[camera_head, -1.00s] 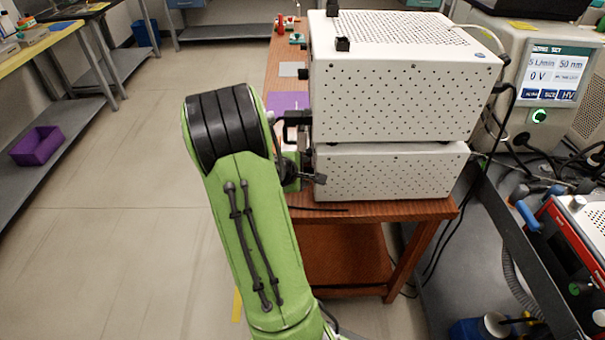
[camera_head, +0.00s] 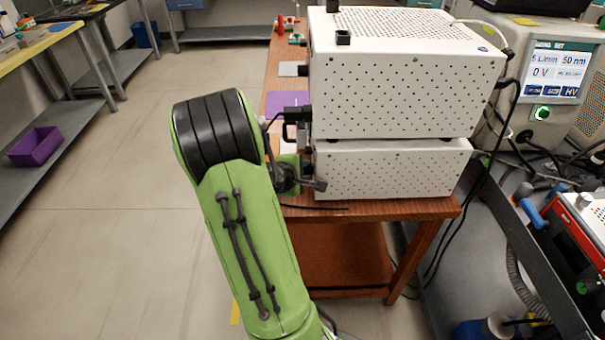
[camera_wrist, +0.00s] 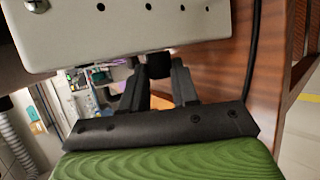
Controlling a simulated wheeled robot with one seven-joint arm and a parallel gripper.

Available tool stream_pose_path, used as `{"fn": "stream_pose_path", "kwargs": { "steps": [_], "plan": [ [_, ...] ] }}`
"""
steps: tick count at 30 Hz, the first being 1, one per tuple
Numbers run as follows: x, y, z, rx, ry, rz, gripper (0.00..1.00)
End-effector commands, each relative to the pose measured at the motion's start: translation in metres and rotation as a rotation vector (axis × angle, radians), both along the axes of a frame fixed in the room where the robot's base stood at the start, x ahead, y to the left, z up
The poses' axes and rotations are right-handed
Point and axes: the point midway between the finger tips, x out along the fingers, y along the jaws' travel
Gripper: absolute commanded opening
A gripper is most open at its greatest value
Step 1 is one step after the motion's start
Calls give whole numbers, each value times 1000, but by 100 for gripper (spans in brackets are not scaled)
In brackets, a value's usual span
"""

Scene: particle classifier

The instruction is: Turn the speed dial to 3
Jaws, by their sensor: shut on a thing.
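In the wrist view my gripper (camera_wrist: 158,82) has its two dark fingers on either side of a black knob (camera_wrist: 158,66), and it is shut on it. The knob, which looks like the speed dial, sits at the edge of a white perforated housing (camera_wrist: 120,28). Its pointer and numbers cannot be seen. In the head view my green arm reaches to the left, front side of two stacked white boxes, the upper one (camera_head: 395,95) and the lower one (camera_head: 395,170).
The boxes stand on a wooden table (camera_head: 380,208). A black cable (camera_head: 315,207) lies on its near edge. A lit display unit (camera_head: 557,72) and a red device (camera_head: 585,245) are at the right. The floor at the left is clear up to a shelf with a purple bin (camera_head: 35,147).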

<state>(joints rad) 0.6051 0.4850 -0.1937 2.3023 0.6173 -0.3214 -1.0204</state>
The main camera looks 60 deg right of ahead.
Motion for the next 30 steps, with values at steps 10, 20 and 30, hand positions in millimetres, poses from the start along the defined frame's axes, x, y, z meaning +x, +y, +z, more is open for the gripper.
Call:
{"fn": "stream_pose_path", "kwargs": {
  "steps": [10,20,30],
  "plan": [
    [0,4,-9,-251,-112,12,0],
    [0,5,-12,-476,-217,17,0],
    [0,4,-16,-669,-332,10,0]
  ]
}}
